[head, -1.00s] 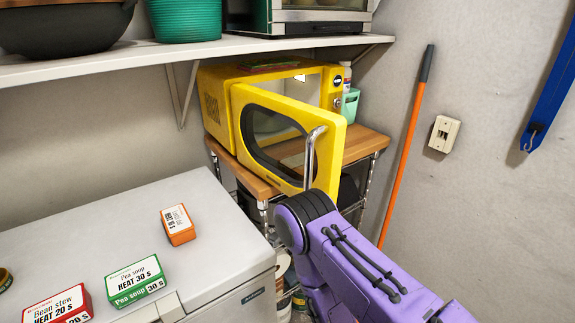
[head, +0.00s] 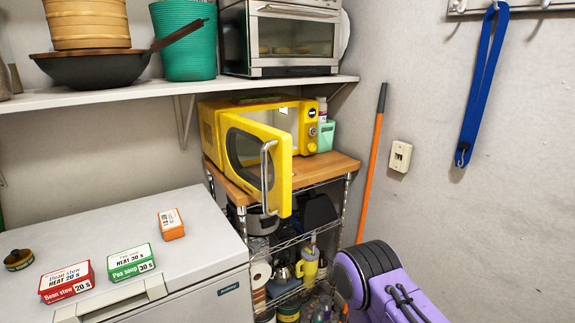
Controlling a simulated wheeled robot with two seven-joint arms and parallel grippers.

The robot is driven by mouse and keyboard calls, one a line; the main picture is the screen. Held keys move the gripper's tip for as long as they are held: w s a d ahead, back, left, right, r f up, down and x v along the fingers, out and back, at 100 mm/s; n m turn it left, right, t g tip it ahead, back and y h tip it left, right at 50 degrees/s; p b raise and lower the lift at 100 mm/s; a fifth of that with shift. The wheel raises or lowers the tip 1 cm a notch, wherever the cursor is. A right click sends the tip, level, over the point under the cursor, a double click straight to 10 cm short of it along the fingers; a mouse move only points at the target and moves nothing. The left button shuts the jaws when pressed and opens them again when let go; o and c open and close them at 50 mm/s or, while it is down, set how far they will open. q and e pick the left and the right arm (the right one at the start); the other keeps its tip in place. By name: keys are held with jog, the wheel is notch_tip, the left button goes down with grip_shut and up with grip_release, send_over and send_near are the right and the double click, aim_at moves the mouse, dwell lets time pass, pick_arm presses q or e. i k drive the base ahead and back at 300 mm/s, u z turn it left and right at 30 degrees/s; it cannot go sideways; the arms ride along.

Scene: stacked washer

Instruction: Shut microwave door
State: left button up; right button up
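The yellow microwave (head: 211,129) stands on the wooden top of a wire rack in the head view. Its yellow door (head: 281,178) hangs open toward me, hinged at the left, with a dark oval window and a silver upright handle (head: 264,178). Part of the lit interior shows above the door. A purple link of my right arm is at the lower right, apart from the door. Neither gripper is in the picture.
A white chest freezer (head: 95,222) at the left bears several small boxes. A shelf (head: 100,103) above holds a wok, a green basket and a toaster oven (head: 292,40). An orange-handled pole (head: 371,165) leans at the wall right of the rack (head: 340,168).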

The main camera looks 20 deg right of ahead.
aim_at(246, 162)
jog(key=z, duration=0.7)
jog(key=i, duration=1.3)
jog(key=u, duration=0.45)
